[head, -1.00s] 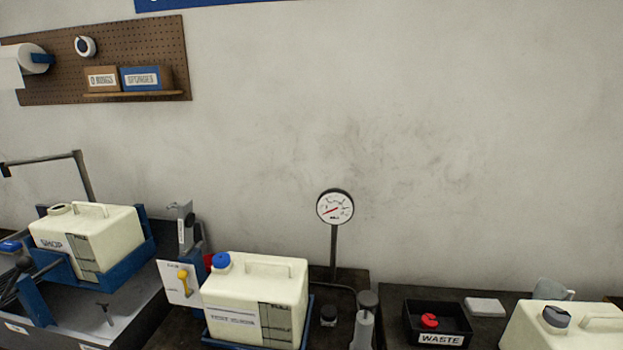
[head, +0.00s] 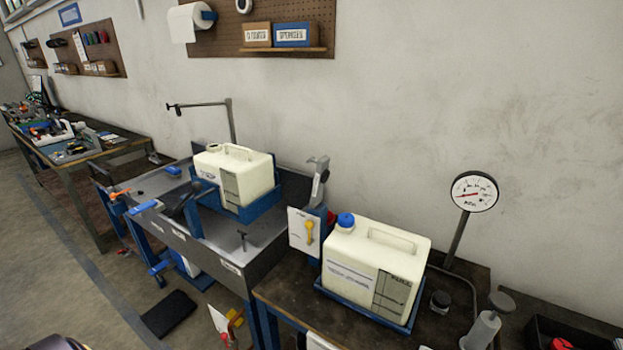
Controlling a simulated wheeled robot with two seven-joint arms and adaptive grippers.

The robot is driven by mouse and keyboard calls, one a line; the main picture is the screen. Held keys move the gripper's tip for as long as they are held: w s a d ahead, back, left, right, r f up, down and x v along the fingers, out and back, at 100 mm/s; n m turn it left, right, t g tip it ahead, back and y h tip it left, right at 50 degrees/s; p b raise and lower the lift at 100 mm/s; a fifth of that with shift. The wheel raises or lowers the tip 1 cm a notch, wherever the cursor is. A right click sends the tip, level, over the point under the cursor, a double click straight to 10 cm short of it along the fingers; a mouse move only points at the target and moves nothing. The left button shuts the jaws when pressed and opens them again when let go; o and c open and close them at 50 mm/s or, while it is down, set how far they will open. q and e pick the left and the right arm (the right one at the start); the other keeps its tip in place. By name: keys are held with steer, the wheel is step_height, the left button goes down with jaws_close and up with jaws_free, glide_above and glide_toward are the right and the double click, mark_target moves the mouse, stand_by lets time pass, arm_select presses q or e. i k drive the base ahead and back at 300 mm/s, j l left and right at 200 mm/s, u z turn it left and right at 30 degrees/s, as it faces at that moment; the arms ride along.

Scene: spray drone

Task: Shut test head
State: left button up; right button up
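I cannot tell for sure which part is the test head. A grey upright metal piece (head: 319,178) stands on a blue post between the two tanks, above a white card with a yellow lever (head: 309,231). A bent grey arm on a post (head: 230,112) rises behind the sink. A cream tank (head: 234,173) with an open neck sits in a blue cradle (head: 263,201) on the grey sink bench. A second cream tank (head: 374,262) with a blue cap (head: 346,220) stands on a blue tray on the dark bench. Neither gripper can be made out.
A pressure gauge (head: 474,191) on a stand and a grey-white cylinder with a dark knob (head: 482,328) are right of the capped tank. Another workbench (head: 75,150) stands far left. A black mat (head: 170,313) lies on the floor before the sink, with open floor left of it.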

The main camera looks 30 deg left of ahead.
mark_target(322, 173)
steer(key=j+z, duration=0.1)
steer(key=j, duration=0.4)
steer(key=j+z, duration=0.1)
steer(key=j, duration=0.45)
steer(key=k+j+z, duration=0.15)
steer(key=j, duration=0.35)
steer(key=j+z, duration=0.1)
steer(key=j, duration=0.4)
steer(key=k+j+z, duration=0.1)
steer(key=j, duration=0.4)
steer(key=k+j+z, duration=0.1)
steer(key=j, duration=0.4)
steer(key=k+l, duration=0.2)
steer(key=k+l+z, duration=0.1)
steer(key=l, duration=0.25)
steer(key=k, duration=0.05)
